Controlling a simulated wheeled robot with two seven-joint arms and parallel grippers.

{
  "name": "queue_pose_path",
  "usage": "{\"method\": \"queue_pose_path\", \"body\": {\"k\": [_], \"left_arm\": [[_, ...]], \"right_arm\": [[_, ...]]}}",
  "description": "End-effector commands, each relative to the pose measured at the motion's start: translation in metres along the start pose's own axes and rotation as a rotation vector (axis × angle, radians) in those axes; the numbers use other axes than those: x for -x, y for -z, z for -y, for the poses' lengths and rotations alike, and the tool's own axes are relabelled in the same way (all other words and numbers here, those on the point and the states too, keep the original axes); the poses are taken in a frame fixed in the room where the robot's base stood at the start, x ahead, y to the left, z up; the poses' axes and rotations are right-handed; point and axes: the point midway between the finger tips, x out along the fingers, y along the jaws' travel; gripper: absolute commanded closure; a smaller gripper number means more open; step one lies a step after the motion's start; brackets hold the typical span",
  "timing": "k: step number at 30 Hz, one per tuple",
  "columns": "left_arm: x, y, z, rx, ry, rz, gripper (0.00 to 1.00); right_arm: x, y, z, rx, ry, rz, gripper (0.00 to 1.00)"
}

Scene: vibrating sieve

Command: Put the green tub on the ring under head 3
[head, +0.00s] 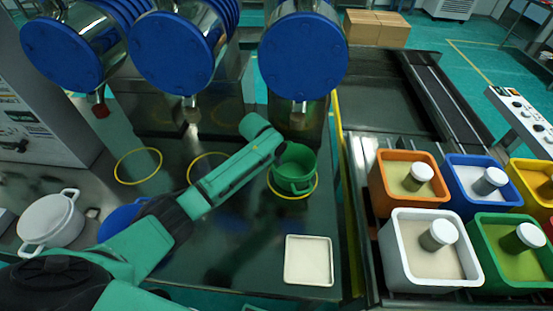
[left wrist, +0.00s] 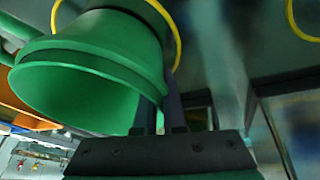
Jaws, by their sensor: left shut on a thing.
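The green tub (head: 296,166) is in the head view below the rightmost blue-faced head (head: 303,57), over a yellow ring (head: 292,197). The ring's near arc shows around the tub's base; I cannot tell whether the base touches the surface. My left gripper (head: 277,153) reaches in from the left and is shut on the tub's wall. In the left wrist view the tub (left wrist: 95,70) lies at the left, mouth toward the camera, with the gripper fingers (left wrist: 160,115) at its rim. The ring (left wrist: 178,40) shows behind it. My right gripper is not in view.
Two more yellow rings, the left one (head: 138,166) empty, lie on the dark table. A white pot (head: 48,222), a partly hidden blue tub (head: 120,221) and a white tray (head: 308,260) are nearby. Coloured crates, including an orange one (head: 385,196), stand at the right.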

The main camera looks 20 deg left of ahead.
Motion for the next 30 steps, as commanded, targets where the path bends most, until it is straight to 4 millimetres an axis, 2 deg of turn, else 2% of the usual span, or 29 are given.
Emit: {"method": "queue_pose_path", "body": {"k": [8,9,11,23,26,30], "left_arm": [[-0.003,-0.001,0.0,0.0,-0.001,-0.001,1.0],[-0.003,-0.002,0.0,0.0,-0.001,-0.001,0.85],[-0.003,-0.002,0.0,0.0,-0.001,-0.001,0.63],[0.003,-0.001,0.0,0.0,-0.001,-0.001,0.63],[0.018,-0.001,0.0,0.0,-0.002,-0.001,0.63],[0.05,0.0,0.0,0.0,-0.002,-0.003,0.63]], "right_arm": [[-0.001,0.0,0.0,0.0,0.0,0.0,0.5],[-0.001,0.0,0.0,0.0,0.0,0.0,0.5],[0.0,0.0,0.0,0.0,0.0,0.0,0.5],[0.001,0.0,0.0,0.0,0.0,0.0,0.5],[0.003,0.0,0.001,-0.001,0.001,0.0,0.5],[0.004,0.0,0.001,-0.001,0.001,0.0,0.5]]}}
